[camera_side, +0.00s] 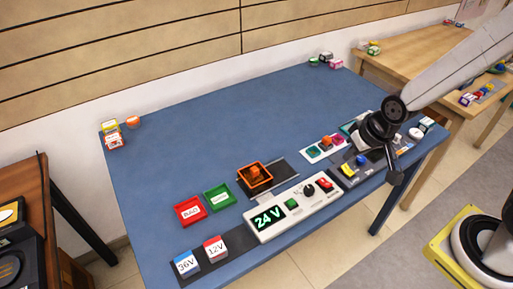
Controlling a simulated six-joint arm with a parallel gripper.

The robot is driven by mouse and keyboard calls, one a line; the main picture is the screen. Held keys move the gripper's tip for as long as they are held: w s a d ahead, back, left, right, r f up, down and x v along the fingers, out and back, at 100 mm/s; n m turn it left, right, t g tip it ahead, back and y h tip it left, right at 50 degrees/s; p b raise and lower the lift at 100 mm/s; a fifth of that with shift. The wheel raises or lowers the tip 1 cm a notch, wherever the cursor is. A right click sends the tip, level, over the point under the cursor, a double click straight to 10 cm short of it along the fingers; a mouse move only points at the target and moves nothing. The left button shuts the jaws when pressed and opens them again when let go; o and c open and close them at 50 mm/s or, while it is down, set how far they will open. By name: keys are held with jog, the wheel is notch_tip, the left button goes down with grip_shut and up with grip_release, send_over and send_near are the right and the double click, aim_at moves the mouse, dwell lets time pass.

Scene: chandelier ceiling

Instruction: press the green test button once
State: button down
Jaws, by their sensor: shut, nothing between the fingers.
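The green test button (292,204) is a small green cap on the white tester panel (270,234) at the front of the blue table. It sits between a dark display (267,217) reading "24 V" in green and a dark knob (308,190). A red button (325,184) is at the panel's right end. My gripper (394,174) is shut and empty, pointing down to the right of the panel, well apart from the green button. Nothing hides the button.
An orange tray (256,177) with an orange item stands behind the panel. Red (188,211) and green (219,195) bins are to its left. Blocks marked 36V (187,263) and 12V (215,248) lie front left. The table's back middle is clear.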

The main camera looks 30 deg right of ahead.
aim_at(293, 204)
jog(key=w+a+f+m+t, duration=0.5)
jog(key=a+m, duration=0.1)
jog(key=a, duration=0.4)
jog(key=shift+w+a+f, duration=0.2)
jog(key=shift+a+f, duration=0.05)
jog(key=shift+f, duration=0.15)
jog(key=shift+f, duration=0.1)
jog(key=shift+f, duration=4.3)
jog(key=shift+f, duration=0.9)
jog(key=shift+r, duration=0.1)
dwell(0.5)
jog(key=shift+r, duration=0.8)
